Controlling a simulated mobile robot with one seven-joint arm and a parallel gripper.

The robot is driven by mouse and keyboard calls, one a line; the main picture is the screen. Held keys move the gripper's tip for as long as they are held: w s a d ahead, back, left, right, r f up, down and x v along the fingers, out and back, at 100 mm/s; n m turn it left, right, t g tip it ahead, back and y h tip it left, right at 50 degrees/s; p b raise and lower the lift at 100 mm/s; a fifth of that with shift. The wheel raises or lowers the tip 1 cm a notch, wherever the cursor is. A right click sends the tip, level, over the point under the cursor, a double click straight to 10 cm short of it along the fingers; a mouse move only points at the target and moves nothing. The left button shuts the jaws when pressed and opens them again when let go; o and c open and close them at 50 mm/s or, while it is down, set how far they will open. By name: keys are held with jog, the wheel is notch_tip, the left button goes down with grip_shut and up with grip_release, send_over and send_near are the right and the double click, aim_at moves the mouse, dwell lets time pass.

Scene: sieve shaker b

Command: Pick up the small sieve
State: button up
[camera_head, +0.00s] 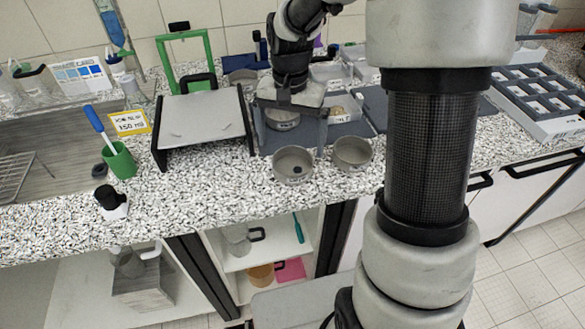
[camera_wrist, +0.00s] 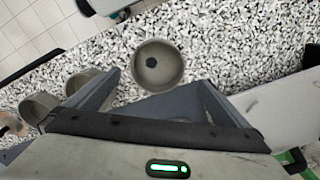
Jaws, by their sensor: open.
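Several round grey metal bowls or sieves stand on the speckled counter; I cannot tell for sure which is the small sieve. One with a dark spot inside (camera_head: 293,165) is just in front of my gripper (camera_head: 292,150). It lies beyond the fingertips in the wrist view (camera_wrist: 172,82), roughly centred between them. A second bowl (camera_head: 353,153) stands to its right. Another (camera_head: 282,121) shows behind, between the fingers. My gripper (camera_wrist: 160,80) points down, its fingers wide apart and empty. Contact between fingers and counter cannot be told.
A grey sloped-top stand with black sides (camera_head: 203,118) is close left of my gripper. A green cup (camera_head: 119,162) and a black-topped item (camera_head: 111,203) are farther left. A white tray (camera_head: 344,108) is behind right. Counter in front of the bowls is clear.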

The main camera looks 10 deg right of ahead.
aim_at(294, 165)
jog(key=f, duration=0.4)
jog(key=d+f, duration=0.1)
jog(key=f, duration=0.1)
jog(key=shift+w+f+b, duration=0.2)
jog(key=shift+f+b, duration=0.05)
jog(key=shift+b, duration=0.05)
jog(key=shift+r, duration=0.1)
jog(key=c, duration=1.2)
